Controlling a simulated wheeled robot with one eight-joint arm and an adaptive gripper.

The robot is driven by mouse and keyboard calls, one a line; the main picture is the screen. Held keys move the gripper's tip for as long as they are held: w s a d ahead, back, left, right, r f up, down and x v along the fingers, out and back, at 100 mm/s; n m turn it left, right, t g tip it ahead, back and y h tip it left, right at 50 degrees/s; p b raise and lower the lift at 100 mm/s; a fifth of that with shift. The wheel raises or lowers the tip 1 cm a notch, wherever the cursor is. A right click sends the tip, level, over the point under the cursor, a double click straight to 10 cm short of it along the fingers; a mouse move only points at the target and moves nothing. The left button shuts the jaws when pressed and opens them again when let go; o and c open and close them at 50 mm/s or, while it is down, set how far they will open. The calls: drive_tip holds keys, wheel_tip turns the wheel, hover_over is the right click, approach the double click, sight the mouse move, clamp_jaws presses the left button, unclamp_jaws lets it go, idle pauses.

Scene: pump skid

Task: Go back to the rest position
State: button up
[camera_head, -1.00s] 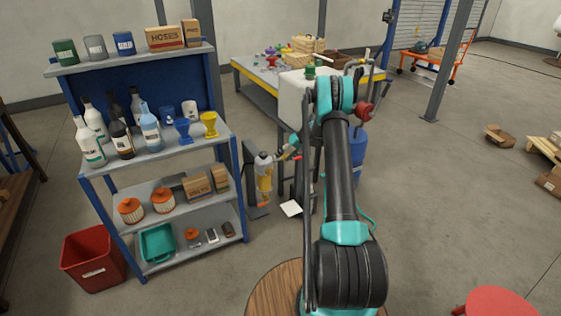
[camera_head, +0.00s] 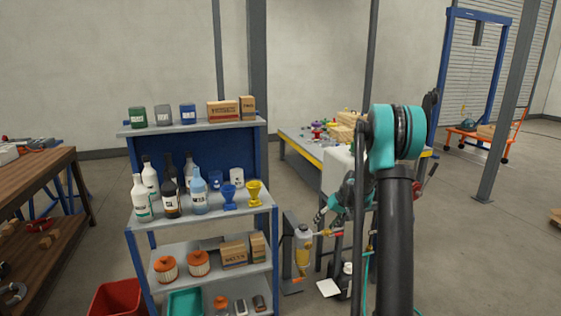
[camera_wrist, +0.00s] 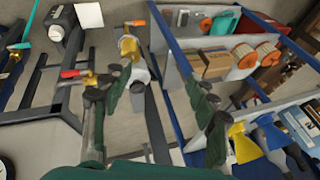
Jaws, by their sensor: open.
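My gripper (camera_wrist: 150,88) shows in the wrist view with its dark green fingers spread apart and nothing between them. In the head view my gripper (camera_head: 333,205) is partly hidden behind my own arm, right of the blue shelf unit and above a yellow-and-white bottle (camera_head: 303,250). I cannot tell the exact gap between the fingers and these parts.
The blue shelf unit (camera_head: 272,240) holds bottles, funnels, boxes and orange-topped filters. A worktable (camera_head: 300,150) with small parts stands behind my arm. Floor is open at right.

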drive_tip(key=s+r+h, duration=0.1)
drive_tip(key=s+h, duration=0.1)
drive_tip(key=s, duration=1.8)
drive_tip(key=s+r+m+t+h, duration=0.1)
drive_tip(key=s+r+h, duration=0.1)
drive_tip(key=s, duration=1.8)
drive_tip(key=shift+a, duration=0.1)
